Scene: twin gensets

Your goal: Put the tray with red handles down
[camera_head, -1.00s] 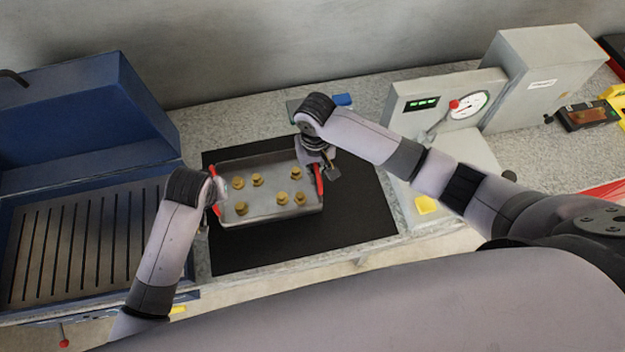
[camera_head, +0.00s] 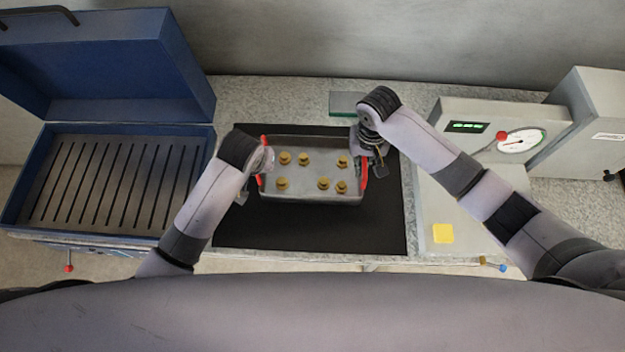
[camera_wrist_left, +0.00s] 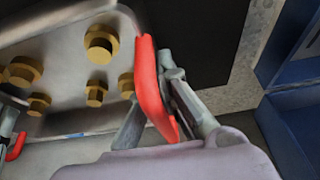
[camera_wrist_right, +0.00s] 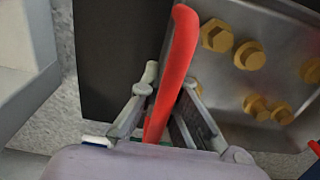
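The grey metal tray (camera_head: 308,196) with two red handles is level over the black mat (camera_head: 310,234) and carries several brass bolt-like pieces. I cannot tell whether its underside touches the mat. My left gripper (camera_head: 259,172) is shut on the left red handle (camera_wrist_left: 149,80), with a finger on each side of it. My right gripper (camera_head: 369,165) is shut on the right red handle (camera_wrist_right: 176,55), which runs between its fingers. The wrists partly hide both handles in the head view.
A blue open case (camera_head: 105,90) with a slotted grey plate (camera_head: 110,185) stands at the left. A grey dial instrument (camera_head: 462,205) with a yellow patch stands at the right. Bare mat lies in front of the tray, and a flat greenish piece (camera_head: 346,103) lies behind it.

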